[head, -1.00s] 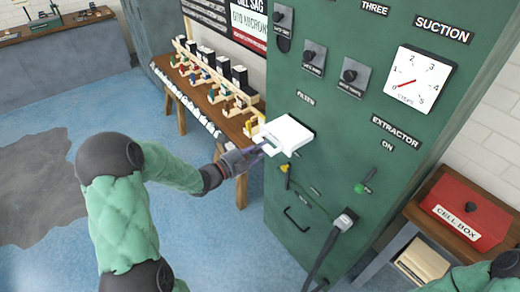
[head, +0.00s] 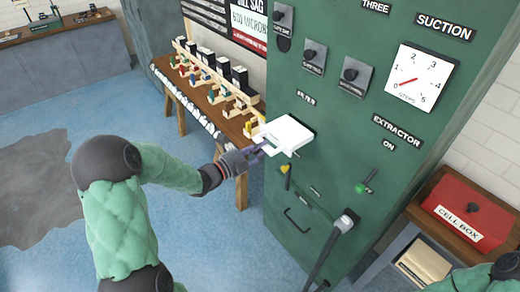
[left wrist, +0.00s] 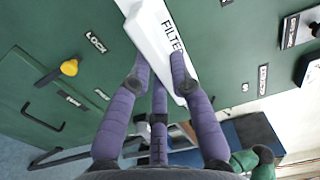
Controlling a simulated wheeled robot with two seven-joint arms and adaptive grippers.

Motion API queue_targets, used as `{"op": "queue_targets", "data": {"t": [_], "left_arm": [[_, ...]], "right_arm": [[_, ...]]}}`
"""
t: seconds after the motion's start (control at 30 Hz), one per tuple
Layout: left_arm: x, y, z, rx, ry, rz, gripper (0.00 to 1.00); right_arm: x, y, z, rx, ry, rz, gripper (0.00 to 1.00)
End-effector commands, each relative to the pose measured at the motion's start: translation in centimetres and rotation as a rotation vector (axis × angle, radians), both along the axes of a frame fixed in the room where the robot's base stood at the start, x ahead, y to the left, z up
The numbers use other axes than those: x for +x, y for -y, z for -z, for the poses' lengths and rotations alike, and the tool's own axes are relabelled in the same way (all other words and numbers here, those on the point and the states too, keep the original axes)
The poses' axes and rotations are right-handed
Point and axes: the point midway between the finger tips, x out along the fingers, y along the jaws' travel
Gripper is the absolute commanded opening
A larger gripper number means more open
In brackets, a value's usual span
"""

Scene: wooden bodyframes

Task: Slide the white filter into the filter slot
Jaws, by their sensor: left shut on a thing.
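The white filter (head: 289,133) is a flat white block held up against the front of the green cabinet. In the left wrist view the filter (left wrist: 150,40) lies between the fingers, with the word FILTER beside or on its face. My left gripper (head: 264,150) is shut on its near end; its purple fingers show in the left wrist view (left wrist: 158,80). The filter slot is hidden behind the filter, below the cabinet's FILTER label, so I cannot tell how far the filter is in. My right gripper is out of view; only part of its arm shows at lower right.
The green cabinet (head: 340,145) carries knobs, a suction dial (head: 421,78), a yellow latch (head: 285,169), a green extractor lever (head: 362,186) and a hose. A wooden bench (head: 222,112) stands left. A red cell box (head: 468,210) is at right. Blue floor is clear.

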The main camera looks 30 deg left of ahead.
Motion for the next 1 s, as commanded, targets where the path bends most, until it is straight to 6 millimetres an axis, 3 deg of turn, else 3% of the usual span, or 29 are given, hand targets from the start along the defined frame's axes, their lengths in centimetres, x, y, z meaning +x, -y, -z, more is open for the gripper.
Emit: {"op": "queue_targets", "data": {"t": [1.0], "left_arm": [[1.9, 0.8, 0.0, 0.001, 0.003, 0.0, 0.0]], "right_arm": [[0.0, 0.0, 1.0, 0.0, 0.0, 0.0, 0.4]]}}
